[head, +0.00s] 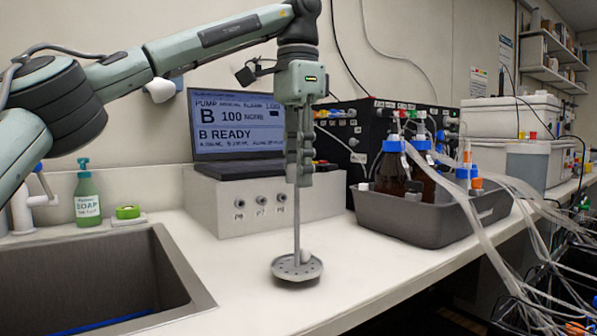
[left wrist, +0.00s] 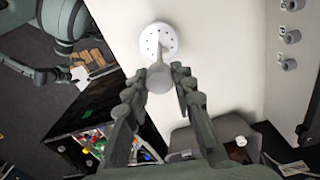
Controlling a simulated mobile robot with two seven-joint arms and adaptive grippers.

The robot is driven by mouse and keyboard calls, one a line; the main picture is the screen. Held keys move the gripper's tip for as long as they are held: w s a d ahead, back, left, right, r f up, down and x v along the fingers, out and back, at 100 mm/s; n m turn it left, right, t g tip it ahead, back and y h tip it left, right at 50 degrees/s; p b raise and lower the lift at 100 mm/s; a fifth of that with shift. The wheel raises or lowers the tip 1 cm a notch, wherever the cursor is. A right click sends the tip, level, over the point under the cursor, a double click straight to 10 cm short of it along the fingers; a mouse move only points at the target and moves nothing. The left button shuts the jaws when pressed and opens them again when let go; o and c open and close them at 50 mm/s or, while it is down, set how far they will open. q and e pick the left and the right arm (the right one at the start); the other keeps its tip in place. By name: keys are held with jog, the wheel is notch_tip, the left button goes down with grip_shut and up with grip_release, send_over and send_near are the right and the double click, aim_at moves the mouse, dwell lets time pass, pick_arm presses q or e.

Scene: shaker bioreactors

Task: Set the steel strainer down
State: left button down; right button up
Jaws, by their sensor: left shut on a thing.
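The steel strainer (head: 285,270) is a round perforated disc on a long thin upright handle. My left gripper (head: 300,176) points straight down, shut on the upper part of this handle. The disc is at the white counter, below the gripper. I cannot tell whether it touches the counter or hangs just above it. A small white rounded thing (head: 306,256) shows at the disc, beside the handle. In the left wrist view the perforated disc (left wrist: 151,38) lies beyond the fingertips, and the handle's end (left wrist: 160,79) is between the fingers.
The sink (head: 185,270) is at the left, with a green soap bottle (head: 87,200) behind it. A pump console (head: 222,205) with a screen stands behind the strainer. A grey tote (head: 440,222) with brown bottles and tubing is at the right. The counter around the disc is clear.

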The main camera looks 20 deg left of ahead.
pick_arm(q)
jog(key=shift+f, duration=0.1)
jog(key=c, duration=1.3)
grip_release()
pick_arm(e)
jog(key=shift+w+a+r, duration=0.1)
jog(key=shift+a+r, duration=0.05)
jog(key=shift+r, duration=0.1)
pick_arm(q)
jog(key=shift+r, duration=0.3)
notch_tip(320, 180, up, 7)
jog(key=p, duration=0.3)
jog(key=shift+f+p, duration=0.1)
jog(key=shift+p, duration=0.25)
jog(key=shift+r, duration=0.2)
pick_arm(e)
jog(key=s+a+x, duration=0.1)
jog(key=x, duration=0.8)
jog(key=shift+a+f+y, duration=0.25)
jog(key=shift+f+y, duration=0.05)
jog(key=shift+f, duration=0.15)
jog(key=shift+s, duration=0.1)
